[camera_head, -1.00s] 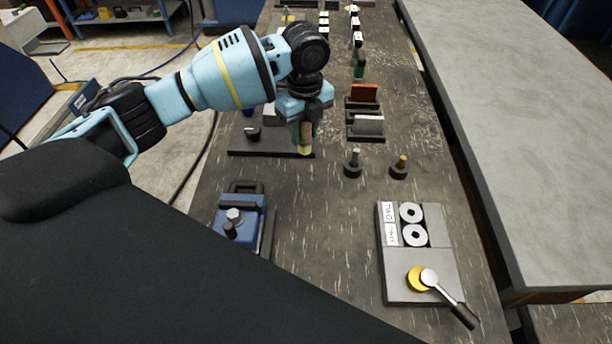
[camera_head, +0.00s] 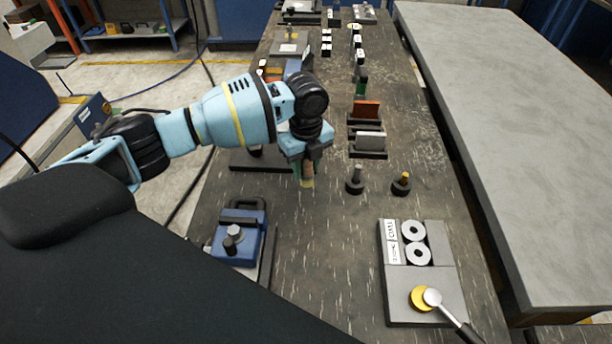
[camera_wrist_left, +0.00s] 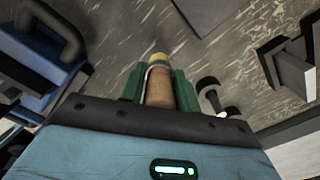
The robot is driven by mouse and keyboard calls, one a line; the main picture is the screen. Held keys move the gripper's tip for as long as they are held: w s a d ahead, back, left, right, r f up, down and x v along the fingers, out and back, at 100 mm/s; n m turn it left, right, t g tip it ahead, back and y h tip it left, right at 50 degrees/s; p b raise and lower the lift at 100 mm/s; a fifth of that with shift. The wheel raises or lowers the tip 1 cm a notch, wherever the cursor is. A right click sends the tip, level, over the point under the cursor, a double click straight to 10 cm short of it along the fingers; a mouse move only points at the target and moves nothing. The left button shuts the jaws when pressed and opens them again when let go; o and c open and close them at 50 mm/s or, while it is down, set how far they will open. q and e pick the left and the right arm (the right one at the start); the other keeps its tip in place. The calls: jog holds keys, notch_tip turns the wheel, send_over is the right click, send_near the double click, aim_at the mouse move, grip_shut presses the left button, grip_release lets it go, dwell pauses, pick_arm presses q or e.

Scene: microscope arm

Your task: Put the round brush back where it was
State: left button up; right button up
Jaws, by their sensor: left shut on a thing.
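My left gripper (camera_head: 306,170) is shut on the round brush (camera_head: 307,182), which has a brown handle and a pale yellow tip. The brush points down over the dark bench top, just in front of a low dark plate (camera_head: 250,167). In the left wrist view the brush (camera_wrist_left: 160,88) sits between the green fingers of my left gripper (camera_wrist_left: 158,84). The gap between the brush tip and the bench is hard to judge. My right gripper is not in view.
A blue device (camera_head: 237,240) stands at the near left. Two small dark posts (camera_head: 355,182) (camera_head: 401,184) stand right of the brush. A grey tray (camera_head: 440,283) with white discs lies at the near right. Holders with an orange block (camera_head: 367,109) and a grey block (camera_head: 369,140) stand beyond.

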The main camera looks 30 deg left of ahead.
aim_at(306, 177)
pick_arm(q)
jog(key=shift+f, duration=1.9)
jog(key=shift+f, duration=0.15)
jog(key=o, duration=1)
jog(key=shift+c, duration=0.2)
notch_tip(306, 177, up, 12)
jog(key=shift+r+p, duration=0.15)
jog(key=shift+p, duration=0.15)
